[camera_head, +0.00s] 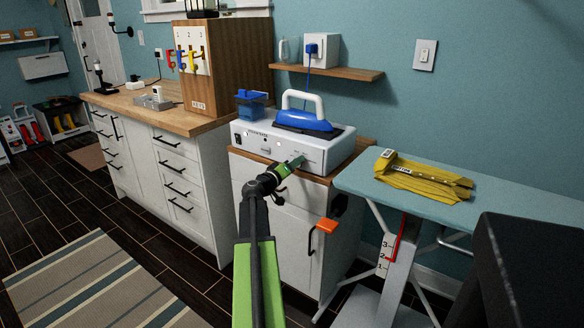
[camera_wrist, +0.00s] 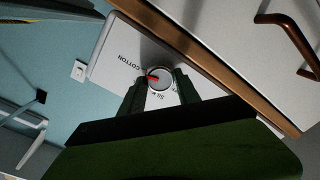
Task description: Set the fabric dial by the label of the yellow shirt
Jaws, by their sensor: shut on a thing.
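The yellow shirt (camera_head: 430,182) lies folded on the ironing board at the right. Its white label (camera_head: 401,170) carries dark letters that seem to read COTTON. The fabric dial (camera_wrist: 160,71) is a small round knob on the front panel of the white iron station (camera_head: 325,151). In the wrist view the word COTTON is beside it, and other lettering, partly hidden, is below it. A red mark on the dial lies on the side toward COTTON. My gripper (camera_head: 294,163) is at the panel, and its dark fingers (camera_wrist: 157,88) are shut on the dial from both sides.
A blue iron (camera_head: 304,121) with a white handle rests on the station, which stands on a white cabinet (camera_head: 264,190). The ironing board (camera_head: 515,202) is to the right. A wooden counter (camera_head: 130,105) is at the left. The striped rug (camera_head: 85,287) and the floor are clear.

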